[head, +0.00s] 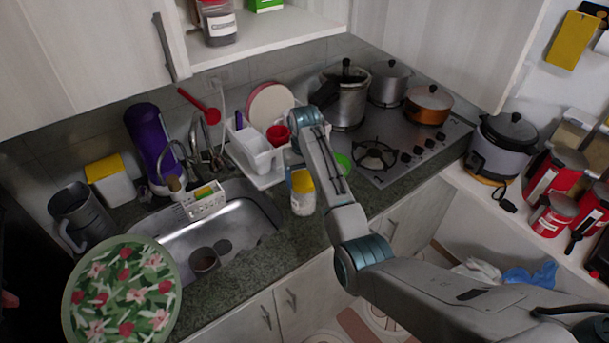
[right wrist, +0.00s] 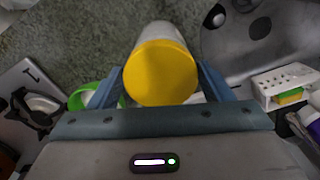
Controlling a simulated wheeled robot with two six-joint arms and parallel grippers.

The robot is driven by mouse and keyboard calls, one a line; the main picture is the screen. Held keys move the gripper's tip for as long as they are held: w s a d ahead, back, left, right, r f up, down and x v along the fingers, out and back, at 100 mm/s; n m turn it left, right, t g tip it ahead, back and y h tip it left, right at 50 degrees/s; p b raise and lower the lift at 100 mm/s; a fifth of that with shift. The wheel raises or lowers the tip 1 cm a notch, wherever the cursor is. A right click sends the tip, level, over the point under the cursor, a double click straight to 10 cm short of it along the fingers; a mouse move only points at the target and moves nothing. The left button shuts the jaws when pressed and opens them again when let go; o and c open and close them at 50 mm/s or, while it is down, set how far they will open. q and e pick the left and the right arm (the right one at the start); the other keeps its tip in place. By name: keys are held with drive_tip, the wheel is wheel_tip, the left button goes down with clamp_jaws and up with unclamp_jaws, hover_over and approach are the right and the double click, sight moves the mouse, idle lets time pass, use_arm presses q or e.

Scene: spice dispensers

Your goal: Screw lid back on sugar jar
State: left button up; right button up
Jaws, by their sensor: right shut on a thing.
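A clear jar with white contents (head: 303,203) stands upright near the counter's front edge, right of the sink. A yellow lid (head: 302,181) sits on its top. In the right wrist view, the yellow lid (right wrist: 160,75) faces the camera, with the pale jar body (right wrist: 166,35) beyond it. My right gripper (right wrist: 160,82) is shut on the yellow lid, one finger on each side. In the head view my right arm partly covers the gripper. How tightly the lid is seated cannot be told. My left gripper is not in view.
A green round item (head: 341,164) lies right of the jar, before the stove (head: 385,150). A white dish rack (head: 256,151) stands behind. The sink (head: 215,235) is at left, with a second yellow-lidded container (head: 112,185) beyond it. A floral plate (head: 122,290) is front left.

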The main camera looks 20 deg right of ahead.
drive_tip(key=o, duration=0.4)
drive_tip(key=shift+c, duration=0.2)
drive_tip(key=shift+r, duration=0.1)
drive_tip(key=c, duration=0.4)
drive_tip(key=shift+r+m+p, duration=0.1)
drive_tip(key=shift+m+p, duration=0.3)
drive_tip(key=shift+p, duration=0.15)
drive_tip(key=m, duration=0.3)
drive_tip(key=shift+a, duration=0.1)
drive_tip(key=m, duration=0.4)
drive_tip(key=shift+w+a+f+m, duration=0.15)
drive_tip(key=shift+a+f+m, duration=0.05)
drive_tip(key=shift+m, duration=0.5)
